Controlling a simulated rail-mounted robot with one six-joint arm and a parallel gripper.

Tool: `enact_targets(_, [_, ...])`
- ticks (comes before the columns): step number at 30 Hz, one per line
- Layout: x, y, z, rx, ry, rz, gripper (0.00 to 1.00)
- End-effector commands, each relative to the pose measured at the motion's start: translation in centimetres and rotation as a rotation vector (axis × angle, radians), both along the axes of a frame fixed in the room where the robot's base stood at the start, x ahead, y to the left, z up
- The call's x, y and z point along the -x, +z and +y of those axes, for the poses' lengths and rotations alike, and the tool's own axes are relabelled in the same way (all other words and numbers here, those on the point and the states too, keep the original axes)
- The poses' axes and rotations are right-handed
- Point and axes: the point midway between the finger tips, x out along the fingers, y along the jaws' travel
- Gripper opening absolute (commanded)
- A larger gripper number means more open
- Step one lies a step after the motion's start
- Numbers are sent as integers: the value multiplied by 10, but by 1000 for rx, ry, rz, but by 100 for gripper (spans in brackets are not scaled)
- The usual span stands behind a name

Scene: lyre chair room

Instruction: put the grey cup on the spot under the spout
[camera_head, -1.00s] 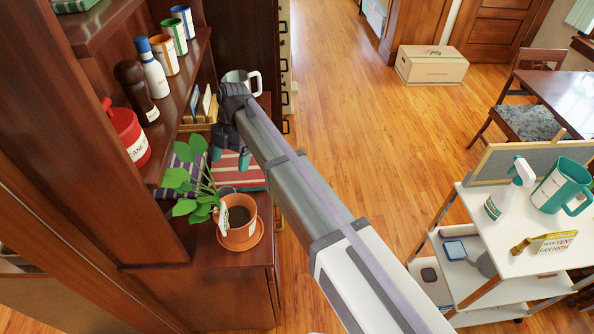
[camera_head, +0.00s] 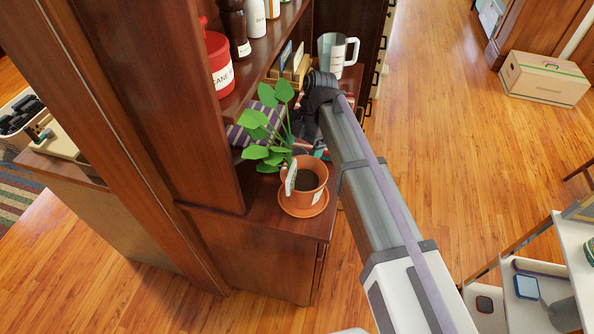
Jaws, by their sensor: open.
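My gripper (camera_head: 318,148) reaches down over the cabinet counter, just behind the potted plant (camera_head: 303,180). Its teal fingertips show only in part, beside the leaves and my arm, and I see nothing held between them. A small grey rim (camera_head: 298,151) shows just behind the pot, mostly hidden; I cannot tell for sure that it is the grey cup. A grey metal jug with a white handle (camera_head: 338,54) stands farther back on the counter. I cannot make out a spout or a spot under one.
The cabinet's side wall (camera_head: 190,120) and shelf with a red canister (camera_head: 218,62) stand close left of my arm. Striped cloth (camera_head: 240,136) lies behind the plant. A white cart (camera_head: 570,250) stands at right. Wooden floor is open between, with a cardboard box (camera_head: 545,78) beyond.

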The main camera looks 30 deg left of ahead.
Motion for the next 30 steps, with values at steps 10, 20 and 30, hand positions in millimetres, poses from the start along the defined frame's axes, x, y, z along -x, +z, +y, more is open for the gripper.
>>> enact_targets(10, [9,-22,1,0,-1,0,86])
enact_targets(20, [9,-22,1,0,-1,0,54])
enact_targets(30, [8,-22,1,0,-1,0,30])
